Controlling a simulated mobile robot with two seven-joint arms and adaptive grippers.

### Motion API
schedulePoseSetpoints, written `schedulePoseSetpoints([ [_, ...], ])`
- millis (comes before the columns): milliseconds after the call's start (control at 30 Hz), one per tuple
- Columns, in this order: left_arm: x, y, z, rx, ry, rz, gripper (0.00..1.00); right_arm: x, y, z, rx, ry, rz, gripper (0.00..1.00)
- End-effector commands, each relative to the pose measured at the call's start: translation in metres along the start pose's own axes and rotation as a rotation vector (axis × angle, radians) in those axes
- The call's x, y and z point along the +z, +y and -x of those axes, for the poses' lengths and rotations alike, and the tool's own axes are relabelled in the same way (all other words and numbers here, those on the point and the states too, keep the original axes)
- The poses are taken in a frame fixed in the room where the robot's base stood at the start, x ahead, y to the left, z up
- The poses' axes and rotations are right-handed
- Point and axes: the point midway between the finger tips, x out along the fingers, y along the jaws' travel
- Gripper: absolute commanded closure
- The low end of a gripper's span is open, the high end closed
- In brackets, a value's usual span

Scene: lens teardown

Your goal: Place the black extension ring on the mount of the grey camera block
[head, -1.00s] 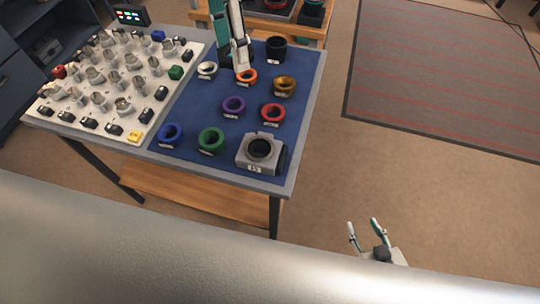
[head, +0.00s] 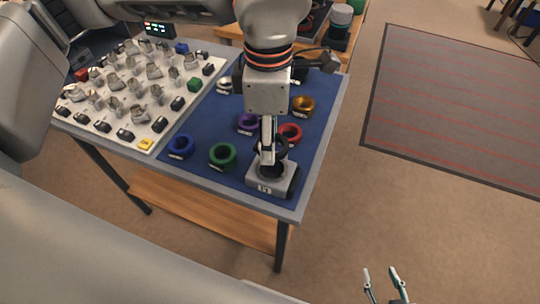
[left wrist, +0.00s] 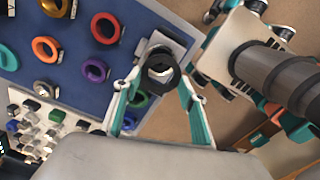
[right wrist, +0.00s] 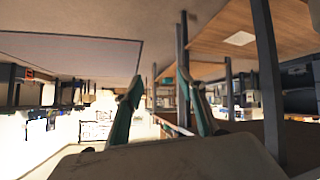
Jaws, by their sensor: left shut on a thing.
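The grey camera block (head: 262,183) sits at the front right of the blue mat, its dark round mount facing up. My left gripper (head: 268,157) is over the block, pointing down and shut on the black extension ring (head: 282,143). In the left wrist view the black ring (left wrist: 161,79) is between the fingertips of my left gripper (left wrist: 160,82), with part of the grey block (left wrist: 178,42) behind it. The ring appears just above the mount; contact is hidden. My right gripper (head: 384,284) is open and empty, off the table; its spread fingers also show in the right wrist view (right wrist: 165,100).
A white board (head: 137,137) with many small parts fills the table's left.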

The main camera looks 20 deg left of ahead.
Motion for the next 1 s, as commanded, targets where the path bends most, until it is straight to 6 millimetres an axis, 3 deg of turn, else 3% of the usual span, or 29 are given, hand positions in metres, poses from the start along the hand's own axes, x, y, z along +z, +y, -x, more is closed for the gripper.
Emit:
schedulePoseSetpoints([
  [100,0.0,0.0,-0.017,-0.002,0.0,0.001,0.81,0.003,0.0,-0.001,0.001,-0.004,0.002,0.6],
  [333,0.0,0.0,-0.03,-0.001,0.0,0.002,0.81,0.001,0.002,-0.001,0.004,0.0,0.003,0.6],
  [567,0.0,0.0,-0.063,-0.003,0.001,0.001,0.81,0.004,0.001,-0.002,0.004,-0.002,0.005,0.6],
  [1000,0.0,0.001,-0.068,0.001,0.0,0.002,0.81,0.005,0.002,-0.003,0.005,-0.004,0.007,0.6],
])
